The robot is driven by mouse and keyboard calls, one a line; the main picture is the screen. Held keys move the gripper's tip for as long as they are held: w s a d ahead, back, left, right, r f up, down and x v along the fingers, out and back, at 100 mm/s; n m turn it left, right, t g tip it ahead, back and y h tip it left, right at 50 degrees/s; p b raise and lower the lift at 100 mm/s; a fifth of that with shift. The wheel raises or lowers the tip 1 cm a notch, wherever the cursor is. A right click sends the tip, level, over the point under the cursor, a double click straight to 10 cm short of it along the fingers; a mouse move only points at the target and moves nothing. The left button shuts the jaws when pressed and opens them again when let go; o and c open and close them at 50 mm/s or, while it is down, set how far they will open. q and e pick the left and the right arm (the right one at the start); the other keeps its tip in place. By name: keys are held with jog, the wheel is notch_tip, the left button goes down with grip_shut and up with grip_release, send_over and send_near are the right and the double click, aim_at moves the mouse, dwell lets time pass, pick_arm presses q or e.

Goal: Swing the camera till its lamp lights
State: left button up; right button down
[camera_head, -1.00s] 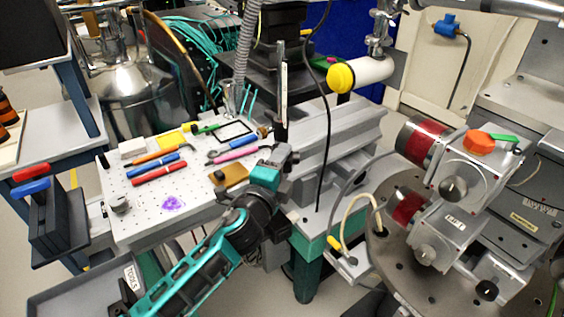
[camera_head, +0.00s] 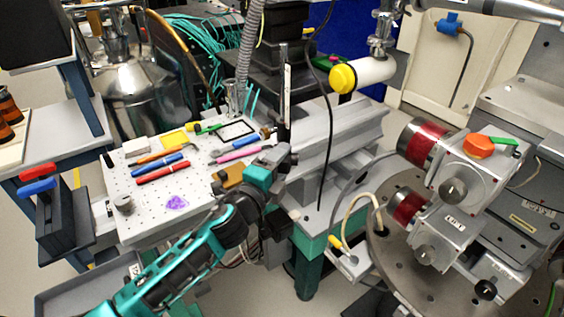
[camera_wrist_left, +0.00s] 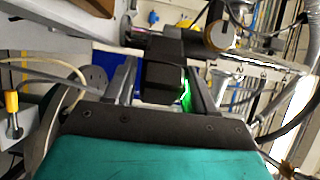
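The camera is a black box (camera_wrist_left: 163,80) in the left wrist view, between the two fingers of my left gripper (camera_wrist_left: 162,88). The fingers lie along its two sides and look closed on it. A green glow (camera_wrist_left: 186,92) shows at the box's right side, beside the right finger. In the head view my left gripper (camera_head: 283,168) is at the right end of the perforated board, by the grey rail. There the camera is mostly hidden or too dark to make out. My right gripper is not in view.
A perforated board (camera_head: 130,208) with pens and small tools lies left of the gripper. A thin upright post (camera_head: 287,90) and a black cable stand close behind it. A white cylinder with a yellow cap (camera_head: 342,79) and red-banded instruments (camera_head: 423,142) are to the right.

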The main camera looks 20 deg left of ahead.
pick_arm(q)
jog(key=shift+o, duration=0.8)
jog(key=s+a, duration=0.1)
jog(key=s, duration=1.1)
jog(key=shift+s+a+b, duration=0.3)
jog(key=shift+s+b, duration=0.1)
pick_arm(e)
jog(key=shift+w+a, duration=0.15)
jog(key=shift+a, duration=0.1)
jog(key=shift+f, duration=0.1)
pick_arm(q)
jog(key=s+d+f+n+g+p, duration=0.2)
jog(key=s+f+n+g, duration=0.1)
jog(key=s+f+n, duration=0.2)
jog(key=s+d+f+n+g+p, duration=0.2)
jog(key=s+f+n+g, duration=0.2)
jog(key=f+n, duration=0.6)
jog(key=shift+s+f+n, duration=0.2)
jog(key=shift+s+n, duration=0.45)
jog(key=shift+n, duration=0.25)
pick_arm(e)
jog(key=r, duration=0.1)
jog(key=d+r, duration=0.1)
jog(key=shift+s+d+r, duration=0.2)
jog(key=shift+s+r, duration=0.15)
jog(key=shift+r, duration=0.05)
